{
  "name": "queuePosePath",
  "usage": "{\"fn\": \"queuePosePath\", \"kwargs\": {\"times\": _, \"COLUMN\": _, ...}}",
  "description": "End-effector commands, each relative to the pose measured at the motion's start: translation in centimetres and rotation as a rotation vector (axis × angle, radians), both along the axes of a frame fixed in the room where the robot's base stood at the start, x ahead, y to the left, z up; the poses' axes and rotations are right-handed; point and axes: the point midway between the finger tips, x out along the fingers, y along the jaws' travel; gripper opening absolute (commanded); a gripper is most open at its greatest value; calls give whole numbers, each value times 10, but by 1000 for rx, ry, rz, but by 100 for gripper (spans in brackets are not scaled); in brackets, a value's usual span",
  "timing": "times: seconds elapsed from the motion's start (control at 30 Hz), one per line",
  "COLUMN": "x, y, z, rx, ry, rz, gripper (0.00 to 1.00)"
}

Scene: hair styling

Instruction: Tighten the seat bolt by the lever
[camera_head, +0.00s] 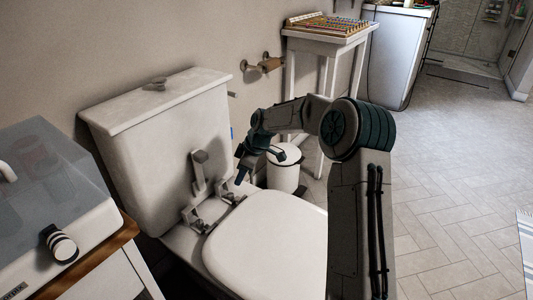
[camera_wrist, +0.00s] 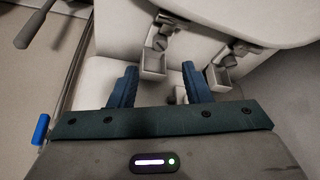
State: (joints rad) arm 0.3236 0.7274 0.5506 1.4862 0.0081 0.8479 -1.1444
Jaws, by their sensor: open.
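A white toilet has a closed seat lid (camera_head: 262,245), which also shows at the top right of the wrist view (camera_wrist: 255,15). Two grey hinge fittings sit at the back of the seat, a left one (camera_head: 197,217) and a right one (camera_head: 229,195). A grey lever (camera_head: 199,172) with a block-like end stands upright by the left fitting, in front of the tank. My gripper (camera_head: 241,175) is by the right fitting. In the wrist view my gripper (camera_wrist: 158,86) is open, its dark blue fingers apart, with two grey fittings (camera_wrist: 157,48) (camera_wrist: 222,66) beyond the fingertips. Contact cannot be told.
The tank (camera_head: 160,155) rises behind the seat. A white bin (camera_head: 284,170) and a side table (camera_head: 325,40) stand beyond my arm. A cabinet with a clear-covered appliance (camera_head: 45,170) is close at the left. Open tiled floor (camera_head: 450,170) lies to the right.

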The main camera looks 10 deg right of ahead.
Motion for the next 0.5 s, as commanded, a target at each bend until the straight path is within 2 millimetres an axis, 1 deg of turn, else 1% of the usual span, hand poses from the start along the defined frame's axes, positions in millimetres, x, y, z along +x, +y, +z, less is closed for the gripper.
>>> {"fn": "queuePosePath", "kwargs": {"times": 0.03, "x": -1, "y": -4, "z": 14, "rx": 0, "ry": -1, "rz": -1, "gripper": 44}}
{"fn": "queuePosePath", "kwargs": {"times": 0.23, "x": -7, "y": -18, "z": 51, "rx": -2, "ry": 1, "rz": -2, "gripper": 44}}
{"fn": "queuePosePath", "kwargs": {"times": 0.27, "x": -13, "y": -16, "z": 53, "rx": -15, "ry": 8, "rz": -12, "gripper": 44}}
{"fn": "queuePosePath", "kwargs": {"times": 0.5, "x": -47, "y": -19, "z": 81, "rx": -86, "ry": 53, "rz": -109, "gripper": 44}}
